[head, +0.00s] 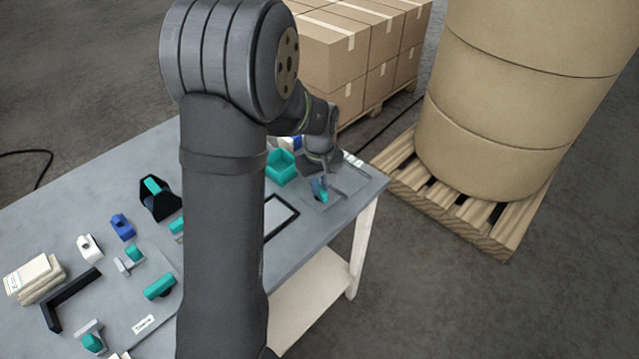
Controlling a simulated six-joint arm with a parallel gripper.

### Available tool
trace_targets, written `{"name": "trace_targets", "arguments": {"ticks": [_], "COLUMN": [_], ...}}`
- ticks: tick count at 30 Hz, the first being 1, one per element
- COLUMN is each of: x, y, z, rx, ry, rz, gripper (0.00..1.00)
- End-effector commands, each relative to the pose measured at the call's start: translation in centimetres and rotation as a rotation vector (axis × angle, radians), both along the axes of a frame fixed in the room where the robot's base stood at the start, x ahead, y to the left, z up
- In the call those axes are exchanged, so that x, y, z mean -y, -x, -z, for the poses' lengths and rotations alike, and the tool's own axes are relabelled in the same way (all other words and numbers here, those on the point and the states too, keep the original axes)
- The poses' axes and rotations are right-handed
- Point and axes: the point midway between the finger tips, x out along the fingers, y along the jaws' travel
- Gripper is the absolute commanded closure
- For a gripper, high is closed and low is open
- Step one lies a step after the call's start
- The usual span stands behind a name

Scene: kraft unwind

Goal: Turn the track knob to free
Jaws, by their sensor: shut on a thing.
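My gripper (319,181) points down at a grey plate near the right corner of the table. It is shut on a small teal and blue knob (322,196), which I take to be the track knob. The knob sits on the grey plate (346,182). The fingers and wrist cover part of the knob, and its exact angle is too small to tell. No label for free can be read here.
A teal open box (280,166) stands close left of my gripper, with a black frame (281,216) nearer. Several small teal, blue and white parts lie on the table's left (60,225). Cartons (345,45) and a big roll (520,110) on a pallet stand beyond.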

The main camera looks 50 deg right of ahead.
Motion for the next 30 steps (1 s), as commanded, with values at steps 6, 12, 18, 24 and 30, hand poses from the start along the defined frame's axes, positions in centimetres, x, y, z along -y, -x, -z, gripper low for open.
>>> {"name": "trace_targets", "arguments": {"ticks": [6,12,18,24,30], "x": [0.03,0.05,0.06,0.06,0.07], "y": [-0.04,-0.05,-0.06,-0.06,-0.06], "z": [-0.07,-0.08,-0.09,-0.09,-0.1], "rx": [0.001,0.001,0.001,0.001,0.002], "ry": [0.001,0.002,0.002,0.002,0.002], "rz": [0.206,0.396,0.586,0.775,0.949], "gripper": [1.0,1.0,1.0,1.0,1.0]}}
